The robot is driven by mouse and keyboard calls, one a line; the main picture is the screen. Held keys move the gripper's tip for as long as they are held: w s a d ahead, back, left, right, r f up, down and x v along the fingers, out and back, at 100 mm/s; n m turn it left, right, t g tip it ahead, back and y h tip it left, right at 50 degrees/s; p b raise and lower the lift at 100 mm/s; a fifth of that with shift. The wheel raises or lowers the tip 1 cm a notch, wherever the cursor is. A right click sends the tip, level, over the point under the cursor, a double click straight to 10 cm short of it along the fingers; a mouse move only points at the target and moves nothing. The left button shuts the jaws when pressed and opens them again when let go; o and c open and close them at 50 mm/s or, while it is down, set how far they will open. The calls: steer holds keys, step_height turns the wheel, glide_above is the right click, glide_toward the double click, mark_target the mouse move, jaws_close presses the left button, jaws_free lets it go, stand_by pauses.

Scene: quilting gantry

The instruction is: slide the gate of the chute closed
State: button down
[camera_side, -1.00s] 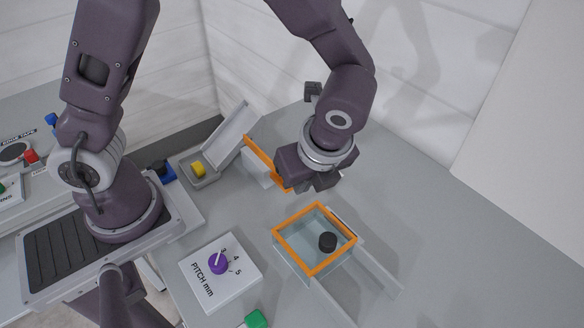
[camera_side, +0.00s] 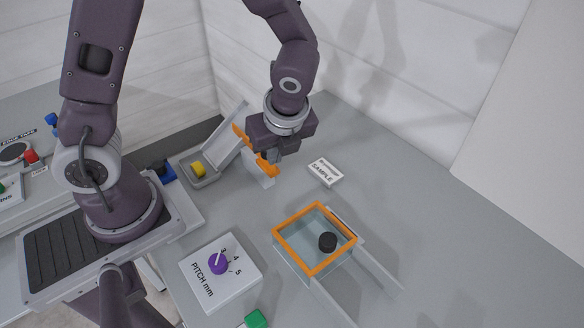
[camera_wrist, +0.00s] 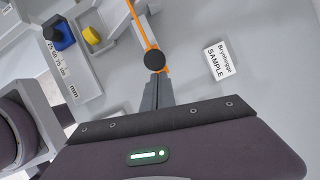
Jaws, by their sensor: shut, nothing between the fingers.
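The chute (camera_side: 222,137) is a grey sloped trough running down to a tray with a yellow piece (camera_side: 198,168) in it. The gate appears to be the long orange bar (camera_side: 239,132) beside the chute, over a pale block (camera_side: 262,179). In the wrist view the orange bar (camera_wrist: 138,22) carries a round black knob (camera_wrist: 154,59). My gripper (camera_side: 272,157) is shut and empty, low at the bar. In the wrist view its fingertips (camera_wrist: 156,77) are right at the knob; I cannot tell whether they touch. My gripper hides part of the bar in the side view.
A clear box with an orange rim (camera_side: 287,221) holds a black puck (camera_side: 327,242), with rails beside it. A white SAMPLE card (camera_side: 325,172) lies to the right of my gripper. A PITCH dial box (camera_side: 240,284) is in front. The table at right is clear.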

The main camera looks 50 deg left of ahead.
mark_target(262, 163)
steer(key=a, duration=0.5)
steer(key=shift+a, duration=0.1)
steer(key=s+d+r, duration=0.1)
steer(key=d+r, duration=0.7)
steer(key=r, duration=0.1)
steer(key=shift+s+r, duration=0.2)
steer(key=shift+s, duration=0.2)
steer(key=s+a+r+n+t+h, duration=0.1)
steer(key=s+r+n, duration=0.3)
steer(key=n, duration=0.6)
steer(key=s+a+r+n+t+h, duration=0.1)
steer(key=s+r+n+t+h, duration=0.2)
steer(key=s+n, duration=0.5)
steer(key=r+n, duration=0.1)
steer(key=n, duration=0.1)
steer(key=shift+n+t, duration=0.3)
